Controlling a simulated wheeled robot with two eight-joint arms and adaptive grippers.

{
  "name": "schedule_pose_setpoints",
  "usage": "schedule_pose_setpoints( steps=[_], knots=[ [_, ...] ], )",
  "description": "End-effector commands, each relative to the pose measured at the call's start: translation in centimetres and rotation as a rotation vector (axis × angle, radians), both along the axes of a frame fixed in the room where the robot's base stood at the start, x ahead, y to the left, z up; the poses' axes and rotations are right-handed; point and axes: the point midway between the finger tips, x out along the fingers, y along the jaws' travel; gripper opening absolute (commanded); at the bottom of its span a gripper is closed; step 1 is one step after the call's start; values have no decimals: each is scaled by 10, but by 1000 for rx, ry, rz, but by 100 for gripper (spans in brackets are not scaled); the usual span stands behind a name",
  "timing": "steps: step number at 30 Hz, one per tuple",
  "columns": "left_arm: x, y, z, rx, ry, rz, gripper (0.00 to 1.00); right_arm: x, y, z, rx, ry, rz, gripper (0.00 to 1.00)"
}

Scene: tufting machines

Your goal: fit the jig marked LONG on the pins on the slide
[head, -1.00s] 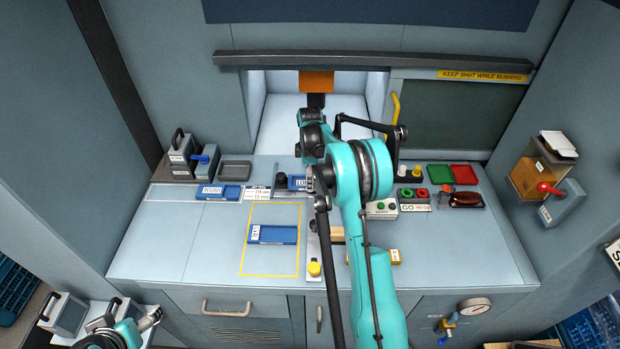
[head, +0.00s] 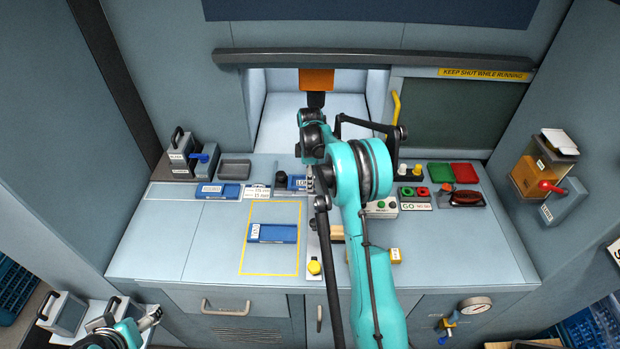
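A blue jig (head: 297,183), whose small label seems to read LONG, lies at the back middle of the bench, partly hidden behind my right arm. My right gripper (head: 310,182) points down beside this jig's right end. Its fingers are mostly hidden by my arm, so I cannot see whether they grip it. The slide (head: 314,250) runs toward the bench front with a yellow knob (head: 314,267); its pins are hidden or too small to tell. A second blue jig (head: 275,233) lies inside a yellow outline, and a third (head: 218,192) lies farther left. My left gripper (head: 153,318) is low at bottom left, fingers unclear.
Green (head: 439,174) and red (head: 465,173) trays and a button box (head: 382,208) are at right. The bench's left front is clear.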

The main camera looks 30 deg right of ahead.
Motion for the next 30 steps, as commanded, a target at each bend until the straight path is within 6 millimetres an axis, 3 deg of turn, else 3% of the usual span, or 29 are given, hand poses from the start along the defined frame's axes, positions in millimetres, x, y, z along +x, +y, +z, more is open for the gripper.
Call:
schedule_pose_setpoints(
  steps=[12, 13, 15, 22, 24, 30],
  knots=[
    [0, 0, -1, 0, 0, 0, 74, 0, 0, -2, 0, 0, 0, 21],
    [0, 0, -1, 0, 0, 0, 74, 0, 0, -2, 0, 0, 0, 61],
    [0, 0, -1, 0, 0, 0, 74, 0, 0, -2, 0, 0, 0, 77],
    [0, 0, -1, 0, 0, 0, 74, 0, 0, -2, 0, 0, 0, 77],
    [0, 0, -1, 0, 0, 0, 74, 0, 0, -2, 0, 0, 0, 91],
    [0, 0, -1, 0, 0, 0, 74, 0, 0, -2, 0, 0, 0, 91]
  ],
)
